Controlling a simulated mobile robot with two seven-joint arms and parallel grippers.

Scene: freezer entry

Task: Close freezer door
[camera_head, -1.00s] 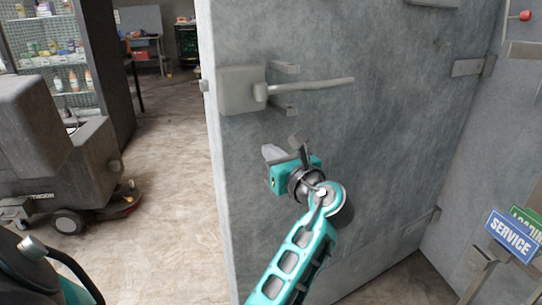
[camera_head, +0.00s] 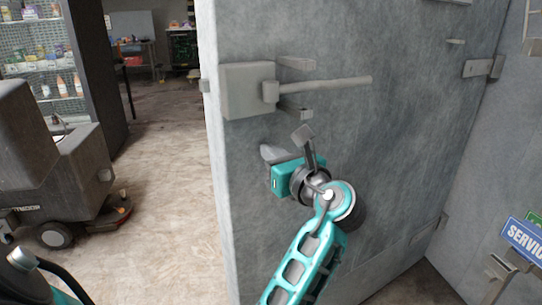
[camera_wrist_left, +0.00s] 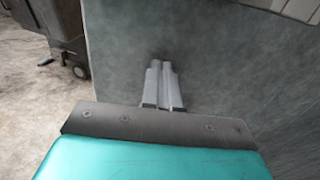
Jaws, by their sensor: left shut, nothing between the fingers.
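The freezer door (camera_head: 400,150) is a large grey slab standing open across the middle of the head view, its free edge at the left and its hinges at the right. A latch box with a lever handle (camera_head: 325,84) is mounted near the free edge. My left gripper (camera_head: 268,154) is shut and empty, just below the latch box and close to the door face; I cannot tell if it touches. In the left wrist view the shut fingers (camera_wrist_left: 164,86) point at the grey door surface (camera_wrist_left: 230,80). My right gripper is not in view.
A floor-cleaning machine (camera_head: 60,165) stands on the left, with shelves of bottles (camera_head: 35,50) behind it. Bare concrete floor (camera_head: 165,190) lies left of the door edge. A blue SERVICE sign (camera_head: 522,238) is at the lower right beside the hinged side.

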